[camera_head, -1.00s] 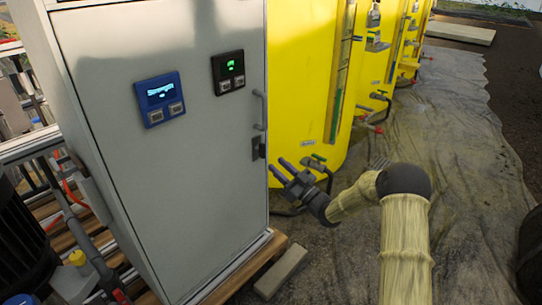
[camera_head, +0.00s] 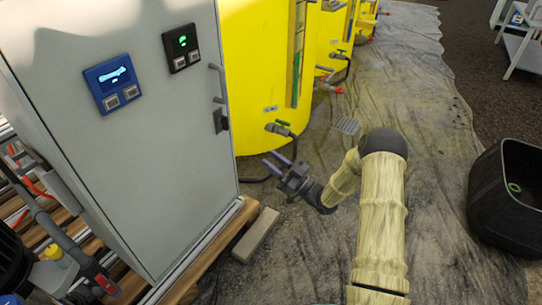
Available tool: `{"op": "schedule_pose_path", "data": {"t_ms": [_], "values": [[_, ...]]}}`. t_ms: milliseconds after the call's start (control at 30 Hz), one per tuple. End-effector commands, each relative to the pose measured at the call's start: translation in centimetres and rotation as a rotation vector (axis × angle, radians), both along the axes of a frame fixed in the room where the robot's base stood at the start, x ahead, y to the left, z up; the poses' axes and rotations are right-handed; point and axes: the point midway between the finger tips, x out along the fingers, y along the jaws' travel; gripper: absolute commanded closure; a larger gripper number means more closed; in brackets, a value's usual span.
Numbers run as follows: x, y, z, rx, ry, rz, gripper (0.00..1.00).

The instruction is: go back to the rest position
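My gripper (camera_head: 279,164) is in the middle of the head view, at the end of my arm in its pale yellow sleeve. Its two dark purple fingers point up and left and stand apart with a gap between them. Nothing shows between the fingers. The gripper is to the right of the grey cabinet's lower right edge and in front of the nearest yellow tank (camera_head: 258,75). It looks clear of both.
The grey cabinet (camera_head: 140,165) with two small display panels fills the left. A concrete block (camera_head: 256,235) lies on the ground sheet (camera_head: 430,130) beside it. A black bin (camera_head: 505,195) stands at the right. Valves with hoses stick out from the tanks.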

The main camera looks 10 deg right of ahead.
Motion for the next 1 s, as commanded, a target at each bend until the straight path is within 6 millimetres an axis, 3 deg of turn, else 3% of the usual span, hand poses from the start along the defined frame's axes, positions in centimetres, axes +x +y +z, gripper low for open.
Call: {"op": "schedule_pose_path", "data": {"t_ms": [333,500,667,867,1000], "values": [[0.7,0.6,1.1,-0.072,0.041,-0.027,0.67],[2.0,1.1,2.9,-0.263,0.172,-0.117,0.67],[2.2,0.2,4.5,-0.454,0.339,-0.239,0.67],[0.1,-2.3,6.8,-0.643,0.567,-0.396,0.67],[-3.2,-4.4,8.7,-0.735,0.744,-0.501,0.67]]}}
